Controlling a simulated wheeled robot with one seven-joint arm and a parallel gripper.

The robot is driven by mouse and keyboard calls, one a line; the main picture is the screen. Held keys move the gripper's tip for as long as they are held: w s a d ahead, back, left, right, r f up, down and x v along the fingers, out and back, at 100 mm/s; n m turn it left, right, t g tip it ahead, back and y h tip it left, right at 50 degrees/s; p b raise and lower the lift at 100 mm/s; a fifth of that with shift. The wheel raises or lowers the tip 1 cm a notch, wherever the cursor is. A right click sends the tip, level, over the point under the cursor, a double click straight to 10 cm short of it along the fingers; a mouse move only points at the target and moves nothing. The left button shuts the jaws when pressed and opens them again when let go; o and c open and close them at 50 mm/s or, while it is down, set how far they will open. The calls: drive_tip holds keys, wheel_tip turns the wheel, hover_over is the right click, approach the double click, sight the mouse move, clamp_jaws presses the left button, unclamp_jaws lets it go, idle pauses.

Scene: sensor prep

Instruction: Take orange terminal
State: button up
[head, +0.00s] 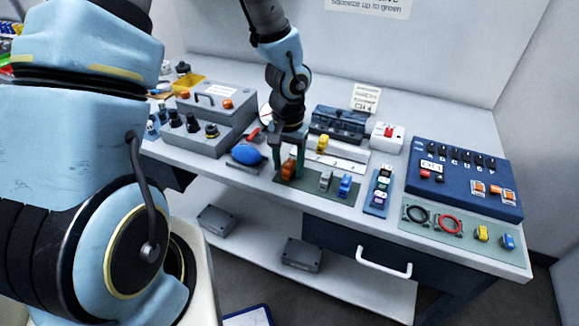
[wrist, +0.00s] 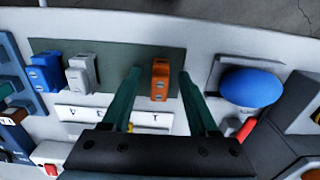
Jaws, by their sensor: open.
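The orange terminal (head: 289,168) stands on a dark green mat (head: 310,189) near the front of the bench. In the wrist view the orange terminal (wrist: 160,80) sits between the two green fingers of my gripper (wrist: 158,75), with a gap on both sides. My gripper (head: 288,160) is open and reaches down over the terminal from above. A grey terminal (head: 325,181) and a blue terminal (head: 345,186) stand on the same mat, to the right in the head view.
A blue dome (head: 246,154) on a grey base stands close left of my gripper. Behind is a white strip with a yellow terminal (head: 322,144). A blue panel (head: 460,170) and a mat with cable rings (head: 448,225) lie to the right.

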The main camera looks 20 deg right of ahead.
sight(289, 164)
drive_tip(key=shift+c, duration=0.2)
clamp_jaws()
drive_tip(key=shift+r, duration=0.1)
idle(0.4)
wheel_tip(289, 164, up, 10)
drive_tip(key=shift+f, duration=0.1)
idle(0.3)
drive_tip(key=c, duration=0.6)
unclamp_jaws()
clamp_jaws()
